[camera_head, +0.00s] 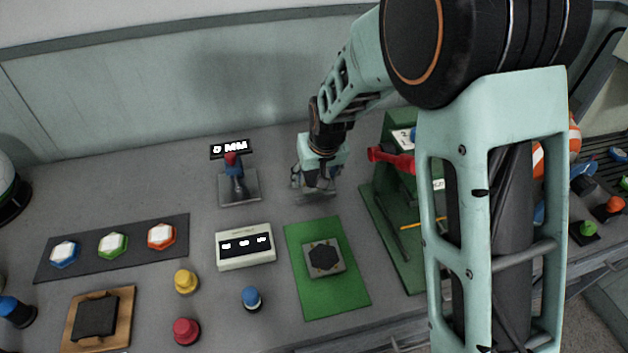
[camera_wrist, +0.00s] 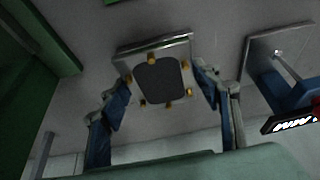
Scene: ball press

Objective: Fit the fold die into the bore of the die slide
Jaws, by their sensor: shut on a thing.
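My gripper (camera_head: 317,186) is low over the table, left of the green press. In the wrist view, its two blue fingers (camera_wrist: 165,82) stand either side of a dark, rounded many-sided piece with brass studs (camera_wrist: 160,80), apparently the fold die; it is shut on this piece. A silver plate (camera_wrist: 155,44) shows right behind the piece; I cannot tell whether they touch. A grey square block with a dark hexagon in its top (camera_head: 340,268) lies on a green mat nearer the camera, possibly the die slide; whether the hexagon is a hole is unclear.
The green press (camera_head: 382,215) with a red handle (camera_head: 390,158) stands right of my gripper. A stand with a red-topped lever (camera_head: 238,186) and a display (camera_head: 230,150) is on the left. A white box (camera_head: 245,247) and coloured knobs lie nearer the camera.

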